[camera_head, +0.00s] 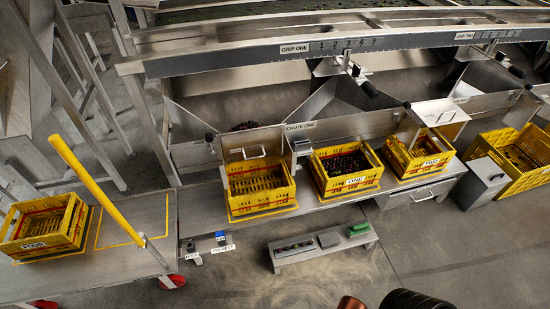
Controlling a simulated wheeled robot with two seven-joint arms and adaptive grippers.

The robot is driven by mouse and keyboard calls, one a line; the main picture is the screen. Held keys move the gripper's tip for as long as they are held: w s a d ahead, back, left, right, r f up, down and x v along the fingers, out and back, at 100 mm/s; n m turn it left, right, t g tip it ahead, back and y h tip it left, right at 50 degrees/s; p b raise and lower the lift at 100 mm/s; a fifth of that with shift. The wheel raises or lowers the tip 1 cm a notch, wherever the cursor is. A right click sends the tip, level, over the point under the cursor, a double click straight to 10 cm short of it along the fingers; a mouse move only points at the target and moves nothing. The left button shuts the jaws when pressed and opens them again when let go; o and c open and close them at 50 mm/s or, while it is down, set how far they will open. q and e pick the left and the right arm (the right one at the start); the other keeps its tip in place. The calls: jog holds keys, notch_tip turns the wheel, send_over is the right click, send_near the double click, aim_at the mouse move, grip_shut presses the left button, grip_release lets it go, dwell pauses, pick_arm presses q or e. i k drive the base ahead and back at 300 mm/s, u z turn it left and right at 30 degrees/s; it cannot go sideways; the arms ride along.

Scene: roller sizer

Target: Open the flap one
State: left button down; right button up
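No label in view reads flap one. A plate labelled CHUTE ONE (299,126) sits on the long metal front panel above the crates. To its left, a panel with a silver bar handle (254,152) stands above a yellow crate (260,187). A small grey box-like fitting (302,146) is right below the plate. Crate ONE (350,168) holds dark round fruit. Black-knobbed levers (369,88) stick out of the machine, under a rail labelled GRIP ONE (295,48). Whether any flap is open or shut, I cannot tell.
More yellow crates stand at right (418,153) and far right (518,158). Crate FOUR (45,227) is on a cart with a yellow bar (95,190). A low bench (322,246) with small items stands on the floor. Open floor (460,245) lies at lower right.

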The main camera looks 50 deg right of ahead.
aim_at(259, 143)
jog(key=z, duration=1.25)
jog(key=i, duration=0.1)
jog(key=z, duration=0.05)
